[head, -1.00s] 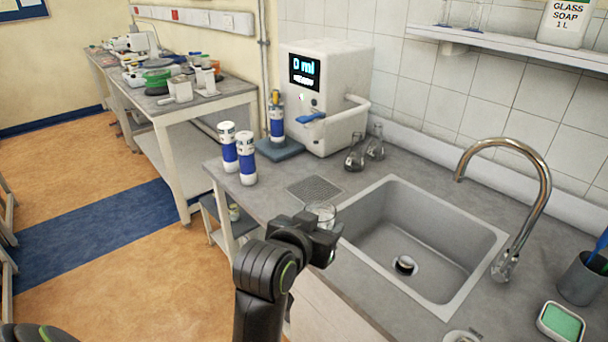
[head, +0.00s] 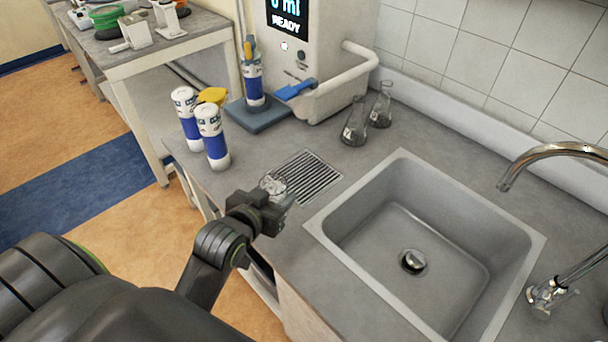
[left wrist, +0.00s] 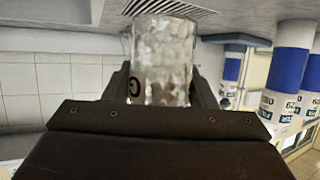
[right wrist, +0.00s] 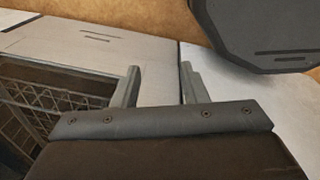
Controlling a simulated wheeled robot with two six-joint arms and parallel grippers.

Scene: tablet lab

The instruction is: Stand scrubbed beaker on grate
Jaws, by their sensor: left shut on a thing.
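The glass beaker (head: 274,186) is held in my left gripper (head: 272,205), which is shut on it at the near edge of the grate. In the left wrist view the beaker (left wrist: 162,60) fills the space between the fingers, with a dark round mark on its side. The metal grate (head: 308,176) is a slatted panel in the counter left of the sink; its slats also show behind the beaker in the left wrist view (left wrist: 192,10). I cannot tell if the beaker touches the grate. My right gripper (right wrist: 158,85) shows in the right wrist view, open and empty, before pale cabinet fronts.
The sink (head: 430,235) is right of the grate. Two blue-and-white bottles (head: 213,138) stand to its left. Two glass flasks (head: 356,122) stand behind it, near the white dispenser (head: 320,60). A metal faucet (head: 560,150) arches at the right.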

